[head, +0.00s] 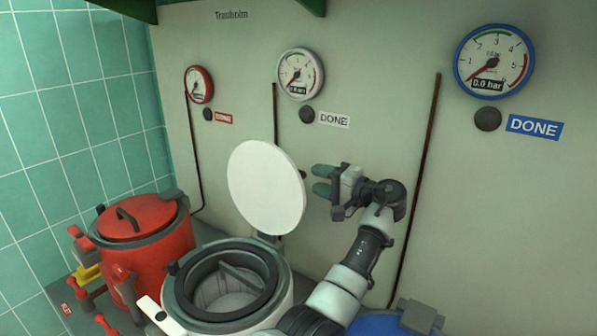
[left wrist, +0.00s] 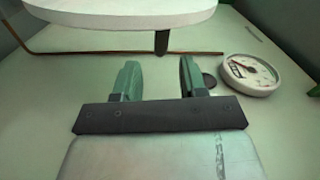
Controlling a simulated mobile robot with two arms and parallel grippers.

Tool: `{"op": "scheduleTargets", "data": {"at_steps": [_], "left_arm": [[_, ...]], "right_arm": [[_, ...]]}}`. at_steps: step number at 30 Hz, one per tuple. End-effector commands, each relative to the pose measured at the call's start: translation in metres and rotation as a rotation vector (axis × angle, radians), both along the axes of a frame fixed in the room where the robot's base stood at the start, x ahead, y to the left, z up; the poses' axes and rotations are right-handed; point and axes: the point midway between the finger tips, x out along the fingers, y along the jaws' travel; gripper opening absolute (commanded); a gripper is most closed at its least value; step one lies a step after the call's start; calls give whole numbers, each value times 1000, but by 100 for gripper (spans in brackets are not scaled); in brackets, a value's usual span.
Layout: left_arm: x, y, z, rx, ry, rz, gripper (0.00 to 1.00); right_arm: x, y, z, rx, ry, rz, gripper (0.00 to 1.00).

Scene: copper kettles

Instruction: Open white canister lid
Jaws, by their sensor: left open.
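The white canister (head: 225,285) stands in the middle foreground of the head view, with its dark-rimmed mouth and inner space showing. Its round white lid (head: 266,187) stands up, hinged open at the back near the wall. In the left wrist view the lid's edge (left wrist: 120,22) spans the top. My left gripper (head: 322,181) is to the right of the lid, fingers pointing left towards it. Its green fingers are apart and empty in the left wrist view (left wrist: 158,80). A gap shows between fingers and lid. My right gripper is not in view.
A red canister (head: 150,250) with a shut lid stands at left. A blue canister (head: 385,323) is partly hidden by my arm at lower right. Gauges (head: 300,74) and DONE signs (head: 534,127) are on the wall behind. Thin pipes (head: 417,190) run down it.

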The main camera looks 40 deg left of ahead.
Motion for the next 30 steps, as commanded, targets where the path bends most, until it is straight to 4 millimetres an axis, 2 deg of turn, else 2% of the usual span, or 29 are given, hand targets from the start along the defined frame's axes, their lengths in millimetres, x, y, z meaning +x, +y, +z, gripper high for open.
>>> {"op": "scheduleTargets", "data": {"at_steps": [3,10,15,23,30], "left_arm": [[-3,25,2,1,0,1,42],[-7,58,1,0,2,0,42],[-7,67,0,-2,1,-2,42],[-8,67,-1,-1,0,-2,42],[-8,67,-1,-2,0,-2,5]], "right_arm": [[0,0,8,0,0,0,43],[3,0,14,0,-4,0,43],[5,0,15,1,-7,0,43],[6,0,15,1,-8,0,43],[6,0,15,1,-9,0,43]]}}
